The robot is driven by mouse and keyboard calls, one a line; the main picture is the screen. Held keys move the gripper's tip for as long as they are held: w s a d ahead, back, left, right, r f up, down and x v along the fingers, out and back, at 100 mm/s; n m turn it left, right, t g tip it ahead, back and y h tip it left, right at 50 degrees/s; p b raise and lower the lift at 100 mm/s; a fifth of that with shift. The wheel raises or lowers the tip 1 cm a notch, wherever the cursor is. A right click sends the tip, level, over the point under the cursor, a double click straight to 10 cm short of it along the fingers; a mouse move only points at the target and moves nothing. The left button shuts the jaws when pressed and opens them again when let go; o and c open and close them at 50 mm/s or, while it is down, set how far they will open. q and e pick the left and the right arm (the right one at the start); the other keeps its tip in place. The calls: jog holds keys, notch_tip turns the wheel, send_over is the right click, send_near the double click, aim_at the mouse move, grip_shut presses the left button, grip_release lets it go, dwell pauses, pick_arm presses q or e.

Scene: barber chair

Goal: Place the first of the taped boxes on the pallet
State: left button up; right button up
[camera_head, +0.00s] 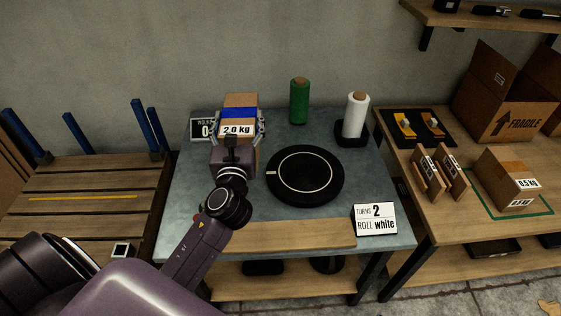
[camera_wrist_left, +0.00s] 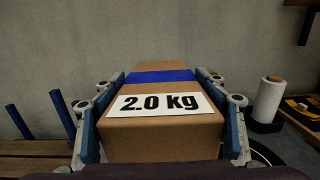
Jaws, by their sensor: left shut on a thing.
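My left gripper (camera_head: 239,130) is shut on a brown box with a blue band (camera_head: 240,101) and a "2.0 kg" label, at the back left of the grey table. In the left wrist view the box (camera_wrist_left: 160,132) sits between both fingers, its label facing me. Whether it touches the table is hidden by the gripper. The wooden pallet (camera_head: 70,215), with blue corner posts and a yellow line, stands at the left. On the right bench, another taped box (camera_head: 507,178), labelled 0.5 kg, sits in a green outline. My right gripper is not in view.
A black turntable (camera_head: 305,193) lies right of the held box. Green (camera_head: 299,102) and white (camera_head: 355,116) film rolls stand behind it. A sign (camera_head: 375,219) reads "turns 2, roll white". Blue posts (camera_head: 144,127) rise at the pallet's back corners.

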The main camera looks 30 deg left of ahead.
pick_arm(q)
jog(key=shift+w+a+r, duration=0.15)
jog(key=shift+a+r, duration=0.05)
jog(key=shift+r, duration=0.25)
jog(key=shift+w+a+r, duration=0.15)
jog(key=shift+r, duration=0.25)
jog(key=shift+w+a+f, duration=0.1)
jog(key=shift+w+a, duration=0.05)
notch_tip(320, 180, down, 20)
jog(key=b, duration=0.8)
jog(key=o, duration=1.6)
jog(key=shift+f, duration=0.35)
jog(key=o, duration=0.5)
jog(key=shift+r, duration=0.15)
